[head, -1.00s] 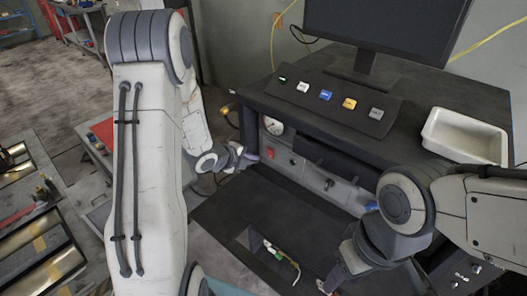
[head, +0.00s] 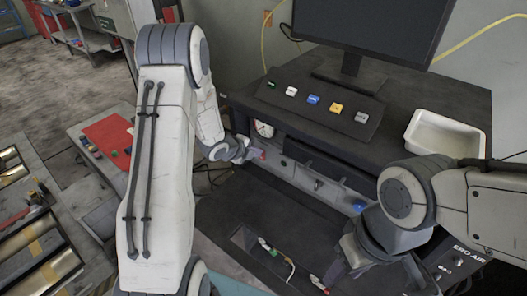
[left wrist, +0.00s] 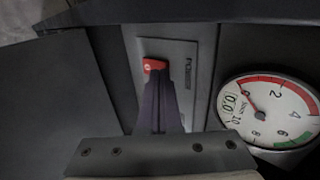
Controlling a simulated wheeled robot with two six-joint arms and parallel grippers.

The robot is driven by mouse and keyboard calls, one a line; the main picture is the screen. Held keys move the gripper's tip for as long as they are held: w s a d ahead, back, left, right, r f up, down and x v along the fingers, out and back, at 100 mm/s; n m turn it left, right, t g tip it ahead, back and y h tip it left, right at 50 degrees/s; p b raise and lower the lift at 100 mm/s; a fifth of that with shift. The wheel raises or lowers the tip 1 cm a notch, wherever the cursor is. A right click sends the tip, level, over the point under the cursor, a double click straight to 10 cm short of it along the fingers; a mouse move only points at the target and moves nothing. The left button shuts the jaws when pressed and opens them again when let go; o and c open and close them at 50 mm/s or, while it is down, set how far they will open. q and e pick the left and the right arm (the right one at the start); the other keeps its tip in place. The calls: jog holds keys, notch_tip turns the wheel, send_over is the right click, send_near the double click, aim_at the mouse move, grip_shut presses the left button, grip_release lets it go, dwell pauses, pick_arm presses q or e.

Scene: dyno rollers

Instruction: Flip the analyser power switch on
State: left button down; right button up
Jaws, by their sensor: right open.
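The red power switch (left wrist: 155,65) sits on a grey plate lettered "POWER" (left wrist: 186,72) in the left wrist view. In the head view my left gripper (head: 252,155) is right beside the switch. My right gripper (head: 333,282) is open, low over the front of the console.
A round gauge (left wrist: 268,112) is to the right of the switch plate; its needle is near zero. A row of coloured buttons (head: 314,100), a monitor (head: 375,30) and a white tray (head: 445,137) are on the console top. A recess with small parts (head: 280,256) is in the lower deck.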

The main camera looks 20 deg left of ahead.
pick_arm(q)
jog(key=shift+r, duration=0.85)
jog(key=v, duration=1.3)
